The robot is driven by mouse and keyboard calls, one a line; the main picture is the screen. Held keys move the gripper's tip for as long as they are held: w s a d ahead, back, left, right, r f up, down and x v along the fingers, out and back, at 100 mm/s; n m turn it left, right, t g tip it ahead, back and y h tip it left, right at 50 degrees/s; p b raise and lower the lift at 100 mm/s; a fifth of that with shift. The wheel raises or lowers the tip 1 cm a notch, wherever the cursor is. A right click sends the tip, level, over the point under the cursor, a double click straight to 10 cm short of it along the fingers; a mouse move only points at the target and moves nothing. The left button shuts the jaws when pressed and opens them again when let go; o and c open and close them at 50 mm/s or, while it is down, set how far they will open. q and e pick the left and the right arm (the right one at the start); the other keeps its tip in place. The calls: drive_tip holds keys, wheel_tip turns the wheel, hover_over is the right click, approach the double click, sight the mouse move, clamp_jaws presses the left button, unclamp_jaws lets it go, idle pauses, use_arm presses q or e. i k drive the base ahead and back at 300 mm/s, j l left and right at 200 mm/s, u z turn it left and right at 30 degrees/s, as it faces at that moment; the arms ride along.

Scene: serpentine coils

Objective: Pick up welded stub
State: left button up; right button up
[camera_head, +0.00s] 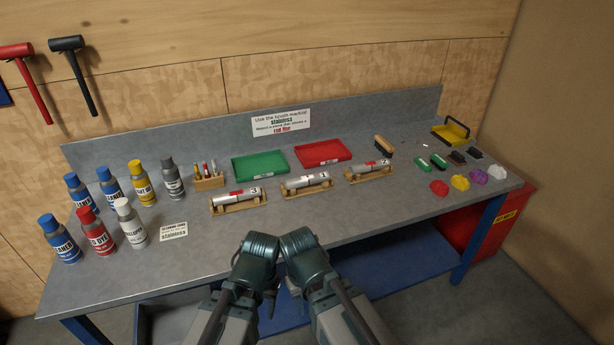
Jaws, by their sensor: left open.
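Three silver welded stubs lie in wooden cradles in a row across the middle of the bench: a left stub (243,195), a middle stub (308,181) and a right stub (366,170). Each has a white number label near its right end. The left and right stubs show red patches; the middle one shows a smaller reddish mark. My left gripper (262,246) is at the bench's front edge, in front of the left and middle stubs, open and apart from them. My right arm's end (298,242) is close beside it; its fingers cannot be made out.
A green tray (260,167), a red tray (323,152) and a sign (281,122) are behind the stubs. Colored lumps (460,182) and blocks lie at the right. Bare bench lies before the cradles.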

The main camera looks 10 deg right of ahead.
sight(316, 178)
drive_tip(key=i+l+u, duration=0.15)
drive_tip(key=i+l, duration=0.35)
drive_tip(key=i+l+u, duration=0.15)
drive_tip(key=i+l, duration=0.3)
drive_tip(key=i+l+u, duration=0.15)
drive_tip(key=i+l, duration=0.3)
drive_tip(key=l, duration=0.25)
